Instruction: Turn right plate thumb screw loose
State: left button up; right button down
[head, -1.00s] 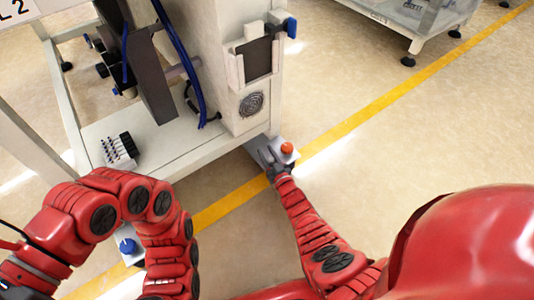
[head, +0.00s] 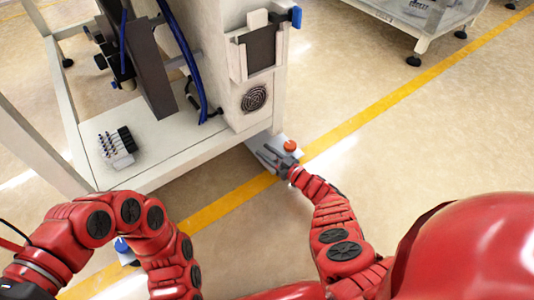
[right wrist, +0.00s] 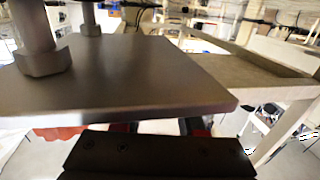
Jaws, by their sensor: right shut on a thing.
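The grey right plate (head: 258,141) juts out low from the machine's near corner, with an orange-red knob (head: 290,146) at its outer end. My right gripper (head: 268,156) is at the plate's near edge, just left of the knob. In the right wrist view the metal plate (right wrist: 130,75) fills the middle, with hex-based posts on top. My gripper's fingers (right wrist: 158,128) reach in under its edge, mostly hidden. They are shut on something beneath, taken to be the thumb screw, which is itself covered. My left arm is bent at the lower left; its gripper is not visible.
The white machine (head: 235,60) stands directly behind the plate, with a fan grille on its side.

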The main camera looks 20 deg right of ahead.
pick_arm(q)
jog(key=shift+f, duration=0.1)
dwell(0.3)
pick_arm(e)
jog(key=c, duration=0.5)
grip_release()
jog(key=shift+s+d+p, duration=0.25)
jog(key=shift+s+p, duration=0.05)
jog(key=shift+s, duration=0.1)
jog(key=p+v, duration=0.2)
jog(key=v, duration=0.3)
jog(key=shift+s+d+r, duration=0.15)
jog(key=shift+s+d, duration=0.1)
jog(key=shift+s, duration=0.05)
pick_arm(q)
jog(key=shift+w+a+r+t+y+p, duration=0.2)
jog(key=shift+r+t+y+p, duration=0.25)
jog(key=shift+r+t, duration=0.5)
jog(key=shift+w+a+r+t+y+p, duration=0.15)
jog(key=shift+r+t+y+p, duration=0.25)
jog(key=shift+r+t, duration=0.55)
pick_arm(e)
jog(key=v, duration=1)
jog(key=shift+s+d, duration=0.2)
jog(key=shift+s, duration=0.05)
